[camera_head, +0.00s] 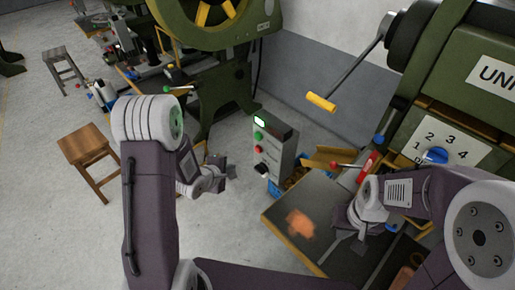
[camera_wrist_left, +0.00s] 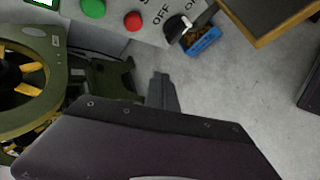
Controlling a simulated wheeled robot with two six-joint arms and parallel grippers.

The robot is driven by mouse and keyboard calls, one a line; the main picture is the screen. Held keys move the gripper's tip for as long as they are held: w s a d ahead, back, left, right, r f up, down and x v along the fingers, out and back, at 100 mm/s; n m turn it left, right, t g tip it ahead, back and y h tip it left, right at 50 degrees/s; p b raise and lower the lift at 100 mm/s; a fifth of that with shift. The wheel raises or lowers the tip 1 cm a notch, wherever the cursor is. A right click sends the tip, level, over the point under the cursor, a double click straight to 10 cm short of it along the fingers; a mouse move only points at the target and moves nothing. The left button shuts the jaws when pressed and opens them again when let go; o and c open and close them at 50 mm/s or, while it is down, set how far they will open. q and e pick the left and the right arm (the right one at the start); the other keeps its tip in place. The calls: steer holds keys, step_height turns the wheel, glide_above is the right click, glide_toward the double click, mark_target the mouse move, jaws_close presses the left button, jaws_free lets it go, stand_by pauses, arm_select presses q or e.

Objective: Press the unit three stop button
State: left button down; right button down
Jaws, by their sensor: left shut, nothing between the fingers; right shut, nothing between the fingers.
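A grey control box (camera_head: 277,155) stands upright on the floor, with a lit screen, a green button (camera_head: 258,136), a red button (camera_head: 258,149) and a black knob (camera_head: 262,169) on its face. The left wrist view shows the green button (camera_wrist_left: 93,8), the red button (camera_wrist_left: 133,20) and the knob by OFF lettering (camera_wrist_left: 178,25). My left gripper (camera_head: 230,170) is shut and empty, left of the box and apart from the red button. Its dark fingers show in the left wrist view (camera_wrist_left: 163,92). My right gripper (camera_head: 341,249) is shut and empty over a dark table. No unit number is readable on the box.
A green machine (camera_head: 460,85) with a partly cut-off UNI sign and a numbered dial (camera_head: 434,156) stands right. The dark table (camera_head: 285,240) holds a copper-coloured patch. A blue bin (camera_head: 273,187) sits below the box. A wooden stool (camera_head: 88,150) stands left. Floor between is clear.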

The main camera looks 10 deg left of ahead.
mark_target(258, 149)
arm_select(q)
steer(key=shift+w+f, duration=0.1)
steer(key=shift+w, duration=0.05)
steer(key=w+d, duration=0.5)
steer(key=w, duration=0.2)
steer(key=shift+d, duration=0.2)
steer(key=shift+d, duration=0.1)
stand_by(2.0)
steer(key=shift+w+d, duration=0.15)
steer(key=shift+w, duration=0.1)
